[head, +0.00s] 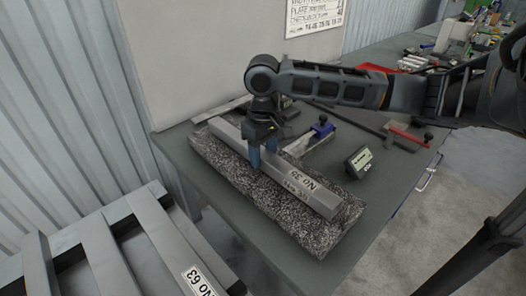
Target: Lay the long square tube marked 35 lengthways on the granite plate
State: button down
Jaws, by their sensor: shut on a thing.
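The long square tube (304,187), light grey and marked "No 35", lies lengthways along the speckled granite plate (318,236). It looks to be on or very close to the plate's top; I cannot tell whether it touches. Both its ends are within the plate's length. My gripper (263,158) points down from above and is shut on the tube a little to the far-left side of its middle. The blue fingers hide a small part of the tube. The plate rests on the grey-green table (368,218).
A blue-handled tool (322,128) and a small display device (359,160) lie right of the plate. A rack at lower left holds grey bars, one labelled "No 63" (197,280). A wall panel stands behind. A red tray (376,69) and clutter fill the far table.

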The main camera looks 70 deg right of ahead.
jog(key=shift+c, duration=2.2)
grip_release()
jog(key=shift+f, duration=0.1)
jog(key=shift+r, duration=3.9)
